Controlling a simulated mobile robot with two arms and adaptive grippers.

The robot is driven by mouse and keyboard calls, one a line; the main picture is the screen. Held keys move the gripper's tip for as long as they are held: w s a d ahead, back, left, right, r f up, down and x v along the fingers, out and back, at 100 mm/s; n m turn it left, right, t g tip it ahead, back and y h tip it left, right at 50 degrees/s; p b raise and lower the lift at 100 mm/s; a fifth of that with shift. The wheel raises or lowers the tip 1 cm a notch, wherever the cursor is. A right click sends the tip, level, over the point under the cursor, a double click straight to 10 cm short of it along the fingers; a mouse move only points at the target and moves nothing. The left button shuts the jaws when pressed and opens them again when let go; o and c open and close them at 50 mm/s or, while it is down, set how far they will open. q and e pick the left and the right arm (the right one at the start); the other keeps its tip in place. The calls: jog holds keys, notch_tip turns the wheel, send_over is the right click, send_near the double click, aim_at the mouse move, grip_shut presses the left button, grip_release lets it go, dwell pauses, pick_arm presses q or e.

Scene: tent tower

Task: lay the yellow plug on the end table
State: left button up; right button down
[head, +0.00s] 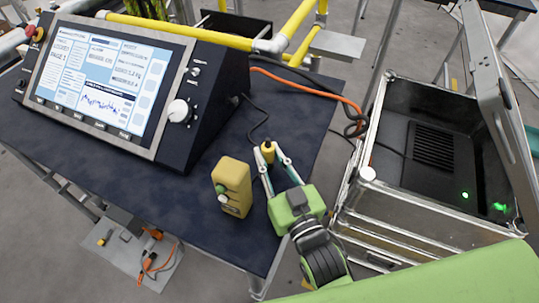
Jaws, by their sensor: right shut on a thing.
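The yellow plug (268,152) is between the fingertips of my right gripper (270,160), which is shut on it. A black cable leads from near the plug toward the dark console. The plug is over the right part of a table with a dark blue top (100,160); I cannot tell whether it touches the top. I cannot tell for certain which table is the end table. My left gripper is not in view.
A yellow box with buttons (232,187) stands left of my right gripper. A large screen console (120,80) fills the table's left and back. An open metal case (345,215) stands at the right. An orange cable (310,82) runs from the console toward the case.

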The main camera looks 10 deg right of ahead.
jog(key=c, duration=1.8)
grip_release()
jog(key=shift+f, duration=0.1)
jog(key=shift+c, duration=0.2)
jog(key=shift+s+r, duration=0.1)
jog(key=shift+r, duration=0.1)
